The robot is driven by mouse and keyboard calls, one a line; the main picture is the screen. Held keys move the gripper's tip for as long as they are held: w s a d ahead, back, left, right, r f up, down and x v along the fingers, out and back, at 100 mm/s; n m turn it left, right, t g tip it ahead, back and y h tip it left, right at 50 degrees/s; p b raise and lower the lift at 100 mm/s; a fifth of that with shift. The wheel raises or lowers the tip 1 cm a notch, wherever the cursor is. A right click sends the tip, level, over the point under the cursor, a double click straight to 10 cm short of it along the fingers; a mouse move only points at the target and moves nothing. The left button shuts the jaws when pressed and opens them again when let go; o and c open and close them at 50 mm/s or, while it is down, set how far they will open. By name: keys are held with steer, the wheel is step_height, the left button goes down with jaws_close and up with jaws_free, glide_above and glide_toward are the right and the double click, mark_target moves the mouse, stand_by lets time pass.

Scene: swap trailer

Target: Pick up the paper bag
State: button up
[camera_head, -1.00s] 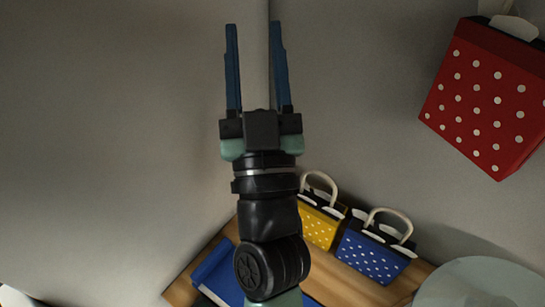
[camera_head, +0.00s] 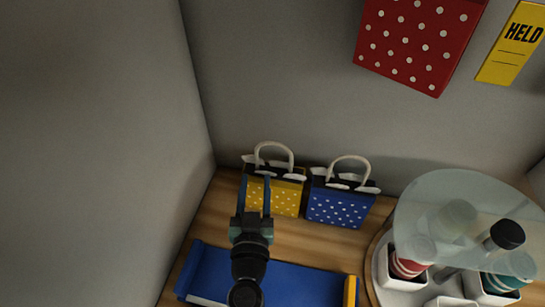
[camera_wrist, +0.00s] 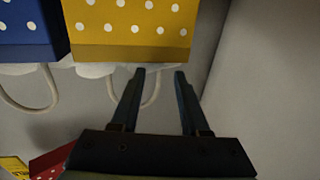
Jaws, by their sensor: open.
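Three polka-dot bags show, and the task does not say which one it means. A yellow bag (camera_head: 287,196) with a white loop handle stands on the wooden surface by the back wall. A blue bag (camera_head: 340,205) with a similar handle stands to its right. A red bag (camera_head: 415,45) is high on the wall. My gripper (camera_head: 254,182) is open and empty in front of the yellow bag's left part. In the wrist view my open fingers (camera_wrist: 160,74) point at the yellow bag (camera_wrist: 130,22), with its handle behind them; contact cannot be told. The blue bag (camera_wrist: 28,28) is beside it.
A blue tray (camera_head: 285,283) lies in front of the bags. A round stand with a glass top (camera_head: 440,195) and white bins (camera_head: 405,279) is at the right. A yellow "HELD" card (camera_head: 512,45) is on the wall. A side wall (camera_head: 150,130) rises at the left.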

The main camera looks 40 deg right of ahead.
mark_target(257, 166)
steer(key=shift+b+x, duration=0.45)
steer(key=shift+x, duration=2.55)
steer(key=shift+c, duration=0.2)
jaws_close()
steer(key=shift+r, duration=0.1)
